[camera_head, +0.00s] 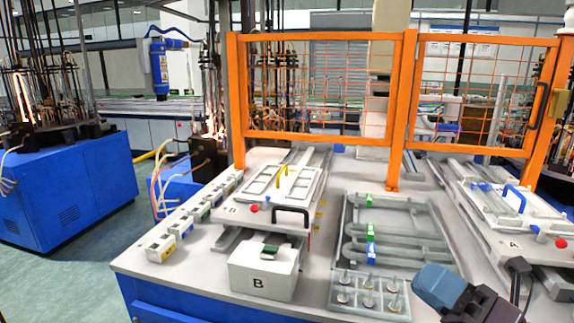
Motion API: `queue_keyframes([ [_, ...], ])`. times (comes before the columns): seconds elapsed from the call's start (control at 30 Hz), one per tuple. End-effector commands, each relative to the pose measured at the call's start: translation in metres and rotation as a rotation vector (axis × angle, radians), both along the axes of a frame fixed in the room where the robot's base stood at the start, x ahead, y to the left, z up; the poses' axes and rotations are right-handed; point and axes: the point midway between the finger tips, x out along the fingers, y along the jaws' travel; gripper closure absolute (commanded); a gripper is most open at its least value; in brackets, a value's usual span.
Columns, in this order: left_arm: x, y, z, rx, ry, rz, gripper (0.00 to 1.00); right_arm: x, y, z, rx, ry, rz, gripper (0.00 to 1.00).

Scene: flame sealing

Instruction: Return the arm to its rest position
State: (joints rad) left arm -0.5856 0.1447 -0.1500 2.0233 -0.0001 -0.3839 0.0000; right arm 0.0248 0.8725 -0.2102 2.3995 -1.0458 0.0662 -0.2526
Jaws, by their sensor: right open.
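My right gripper (436,285) is at the lower right of the head view, at the near edge of the worktable (205,258). It shows as a blue-grey block with a dark body behind it. It is open, and I see nothing held in it. It lies just right of the grey tray with round pegs (368,294); I cannot tell its height above the table. My left gripper is not in view.
Orange mesh guards (318,137) stand across the table's back. A white box marked B (264,275) sits at the front. A left fixture (285,190) and a right fixture (515,208) flank grey tubes (398,240). A black handle (519,267) is close to my right gripper.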

Motion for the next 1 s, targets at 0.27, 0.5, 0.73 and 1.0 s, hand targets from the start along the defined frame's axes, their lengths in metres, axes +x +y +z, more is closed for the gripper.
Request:
queue_keyframes([
  [0.27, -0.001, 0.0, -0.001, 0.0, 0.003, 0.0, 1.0, 0.009, -0.07, -0.049, 0.624, 0.398, -0.394, 0.53],
  [0.5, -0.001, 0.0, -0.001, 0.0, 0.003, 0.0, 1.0, -0.022, -0.119, -0.143, 1.077, 0.792, -0.78, 0.53],
  [0.73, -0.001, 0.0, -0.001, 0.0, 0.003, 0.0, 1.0, -0.092, -0.125, -0.234, 1.399, 1.184, -1.145, 0.53],
  [1.0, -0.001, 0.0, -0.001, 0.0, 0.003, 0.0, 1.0, -0.153, -0.107, -0.28, 1.558, 1.465, -1.39, 0.53],
])
